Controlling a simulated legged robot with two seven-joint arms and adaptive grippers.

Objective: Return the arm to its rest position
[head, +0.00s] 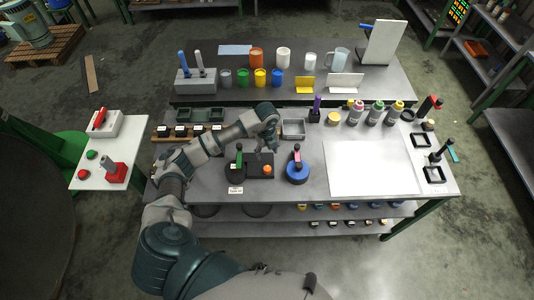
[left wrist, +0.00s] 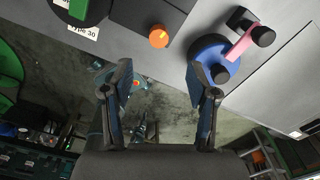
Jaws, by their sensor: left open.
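My left arm comes in from the left in the head view and bends over the near table. Its gripper (head: 267,145) points down above the dark box with an orange knob (head: 267,170). In the left wrist view, the gripper (left wrist: 158,78) has its two fingers spread wide apart with nothing between them. Past the fingers I see the floor, the orange knob (left wrist: 158,36) and a blue round disperser part (left wrist: 213,58) with a pink piece on it. My right gripper is not in view.
The blue disperser (head: 298,172) and a green-topped one (head: 237,170) flank the dark box. A metal tray (head: 293,136) lies behind. A white sheet (head: 370,168) covers the right part of the table. Bottles and cups stand farther back. A small white side table (head: 95,178) is at left.

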